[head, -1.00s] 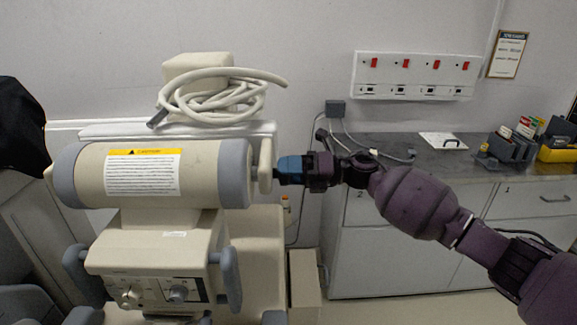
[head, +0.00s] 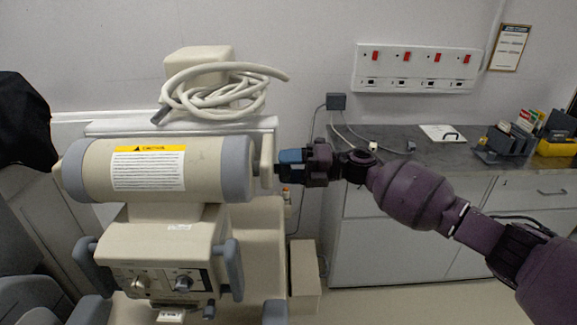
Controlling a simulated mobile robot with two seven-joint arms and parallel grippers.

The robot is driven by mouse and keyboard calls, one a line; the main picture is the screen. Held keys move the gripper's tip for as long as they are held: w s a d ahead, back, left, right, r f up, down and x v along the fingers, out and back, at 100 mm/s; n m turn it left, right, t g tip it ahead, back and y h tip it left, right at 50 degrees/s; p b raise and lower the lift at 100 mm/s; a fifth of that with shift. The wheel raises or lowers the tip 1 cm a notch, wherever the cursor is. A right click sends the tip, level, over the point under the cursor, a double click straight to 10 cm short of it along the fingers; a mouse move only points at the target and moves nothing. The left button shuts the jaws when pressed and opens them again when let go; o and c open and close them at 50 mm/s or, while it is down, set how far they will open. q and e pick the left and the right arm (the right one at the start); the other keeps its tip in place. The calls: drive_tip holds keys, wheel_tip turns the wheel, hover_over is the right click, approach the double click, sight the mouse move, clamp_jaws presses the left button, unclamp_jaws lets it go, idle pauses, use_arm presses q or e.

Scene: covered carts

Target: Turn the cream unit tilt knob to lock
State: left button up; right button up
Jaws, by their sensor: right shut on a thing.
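The cream unit (head: 215,163) has a horizontal cylinder with grey end bands and a yellow-topped caution label. Its tilt knob (head: 266,160) is a cream, upright piece at the cylinder's right end. My right gripper (head: 279,168) reaches in from the right and is shut on the knob, its blue-and-black fingers hiding part of the knob's right side. No lock marking can be read. My left gripper is not in view.
A coiled pale cable (head: 222,95) rests on top behind the cylinder. A front panel with small knobs (head: 160,282) sits below, between grey handles. A grey counter (head: 400,148) with cabinets stands at right. A cream box (head: 305,275) is on the floor.

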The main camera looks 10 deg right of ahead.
drive_tip(key=o, duration=0.9)
drive_tip(key=shift+d, duration=0.1)
drive_tip(key=d, duration=0.3)
drive_tip(key=s+d+b, duration=0.1)
drive_tip(key=d, duration=0.3)
drive_tip(key=s+d, duration=0.1)
drive_tip(key=d, duration=0.2)
drive_tip(key=shift+d+b, duration=0.25)
drive_tip(key=shift+b, duration=0.1)
